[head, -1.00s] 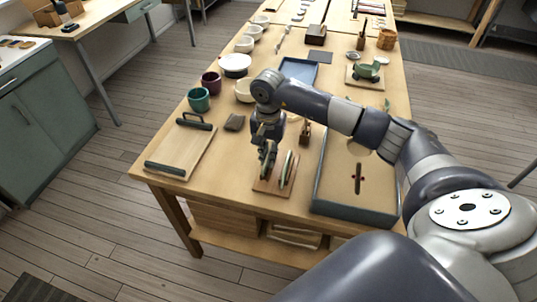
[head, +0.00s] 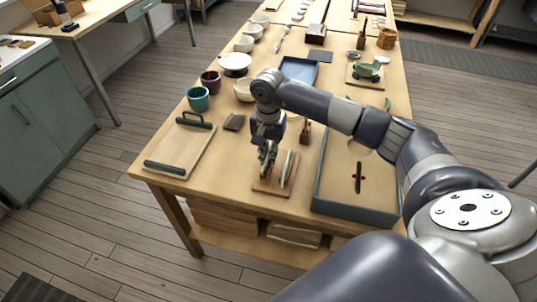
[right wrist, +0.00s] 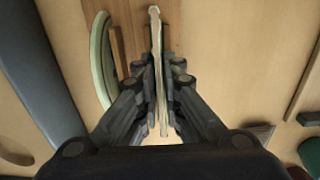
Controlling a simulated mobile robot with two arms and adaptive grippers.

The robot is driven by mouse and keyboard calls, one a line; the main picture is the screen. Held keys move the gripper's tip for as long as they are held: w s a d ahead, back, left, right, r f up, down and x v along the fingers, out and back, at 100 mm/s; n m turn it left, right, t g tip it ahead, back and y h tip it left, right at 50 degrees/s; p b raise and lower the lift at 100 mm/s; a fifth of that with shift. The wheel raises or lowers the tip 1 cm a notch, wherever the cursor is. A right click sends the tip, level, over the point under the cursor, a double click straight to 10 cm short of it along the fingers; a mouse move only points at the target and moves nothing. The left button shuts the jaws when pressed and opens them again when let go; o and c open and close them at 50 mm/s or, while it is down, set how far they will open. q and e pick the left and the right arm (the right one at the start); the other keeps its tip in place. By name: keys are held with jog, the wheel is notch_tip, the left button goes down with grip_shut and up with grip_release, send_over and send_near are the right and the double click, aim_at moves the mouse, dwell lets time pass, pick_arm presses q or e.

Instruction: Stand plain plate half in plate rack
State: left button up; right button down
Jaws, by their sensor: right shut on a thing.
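The plate rack (head: 262,187) is a small wooden base near the table's front edge. A pale green plate half (head: 288,168) stands upright in it on the right; the right wrist view shows this half (right wrist: 101,60) at left. My right gripper (head: 267,160) is over the rack's left part, shut on the plain plate half. In the right wrist view this half (right wrist: 157,50) is a thin, cream, upright edge between the fingers. Its lower edge is hidden, so I cannot tell whether it rests in a slot. My left gripper is not in view.
A grey-rimmed tray (head: 352,212) with a dark tool stands close on the right. A board with dark handles (head: 180,150) lies to the left. A small wooden item (head: 305,132) stands behind the rack. Cups (head: 198,99) and bowls stand farther back.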

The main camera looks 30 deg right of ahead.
jog(key=c, duration=1.7)
grip_release()
jog(key=shift+o, duration=0.2)
jog(key=o, duration=0.5)
jog(key=shift+r, duration=0.15)
jog(key=shift+r+p, duration=1.5)
jog(key=shift+r, duration=1.4)
